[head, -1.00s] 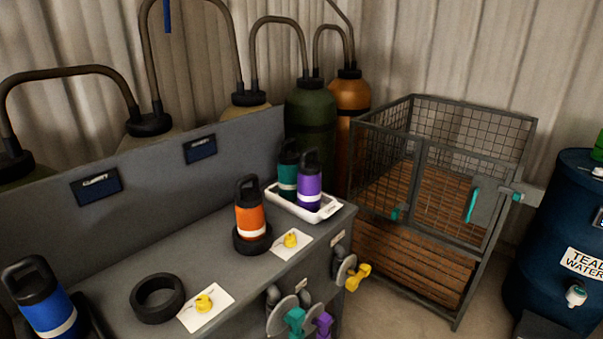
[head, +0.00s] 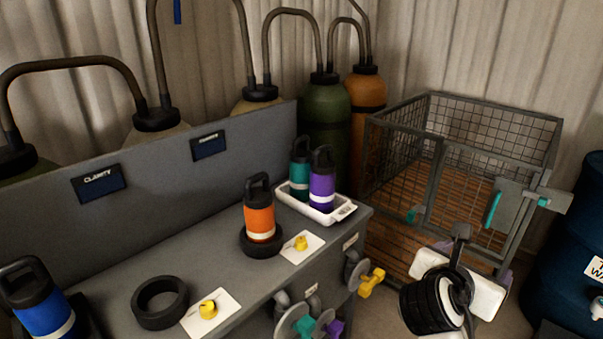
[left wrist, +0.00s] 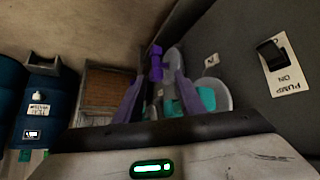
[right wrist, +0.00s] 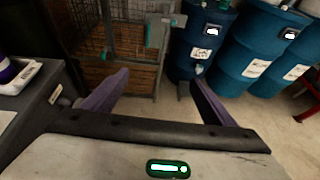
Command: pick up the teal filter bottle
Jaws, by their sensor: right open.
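The teal filter bottle (head: 300,172) has a black looped cap and stands upright in a white tray (head: 346,211) at the right end of the grey bench. A purple bottle (head: 321,185) stands in front of it, hiding part of its right side. My right gripper (head: 472,268) is right of the bench, in front of the wire cage, apart from the tray. In the right wrist view its purple fingers (right wrist: 158,78) are spread and empty. My left gripper (left wrist: 158,78) shows only in the left wrist view, fingers apart, facing valve handles below the bench front.
An orange bottle (head: 260,220) stands in a black ring, left of the tray. A blue bottle (head: 40,300) is at the bench's left. An empty black ring (head: 160,302) and yellow knobs (head: 208,310) lie between. A wire cage (head: 465,150) and blue drums (right wrist: 247,45) stand right.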

